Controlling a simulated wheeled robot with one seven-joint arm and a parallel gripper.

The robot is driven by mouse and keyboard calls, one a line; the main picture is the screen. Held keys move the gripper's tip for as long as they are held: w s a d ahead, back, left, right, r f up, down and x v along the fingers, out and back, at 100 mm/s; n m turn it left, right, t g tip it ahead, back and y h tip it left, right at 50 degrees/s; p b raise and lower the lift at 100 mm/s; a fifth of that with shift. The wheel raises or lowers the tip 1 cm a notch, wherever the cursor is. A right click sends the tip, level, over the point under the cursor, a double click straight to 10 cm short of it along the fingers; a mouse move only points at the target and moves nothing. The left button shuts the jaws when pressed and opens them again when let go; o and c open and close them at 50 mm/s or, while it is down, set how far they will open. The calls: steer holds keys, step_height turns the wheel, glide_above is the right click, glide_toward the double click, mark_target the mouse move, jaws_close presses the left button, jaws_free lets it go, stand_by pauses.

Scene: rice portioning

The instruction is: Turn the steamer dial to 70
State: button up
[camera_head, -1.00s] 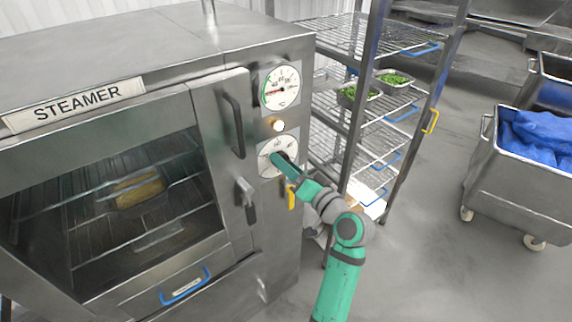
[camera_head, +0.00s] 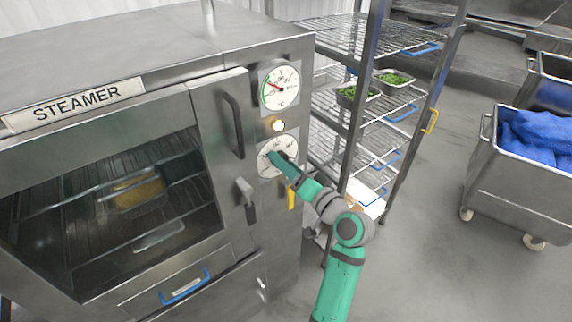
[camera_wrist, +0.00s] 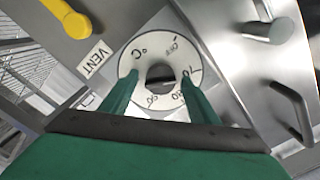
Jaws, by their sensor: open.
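The steamer dial (camera_head: 265,164) is a round white disc low on the steamer's front panel, partly hidden by my gripper (camera_head: 274,155). In the wrist view the dial (camera_wrist: 134,62) shows °C, OFF and numbers, with 70 at its right, close to my right finger. A dark grey knob (camera_wrist: 160,73) is at its centre. My gripper (camera_wrist: 160,88) is open, with one green finger on each side of the knob; I cannot tell whether they touch it. The steamer (camera_head: 140,55) has a round gauge (camera_head: 287,87) above the dial, its red needle pointing up and left.
A lit lamp (camera_head: 278,125) sits between gauge and dial. A yellow handle (camera_head: 291,197) is just below the dial, beside a VENT label (camera_wrist: 94,58) in the wrist view. A wire rack (camera_head: 385,150) stands close on the right; a cart (camera_head: 520,190) is farther right.

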steer(key=v, duration=1.1)
stand_by(0.3)
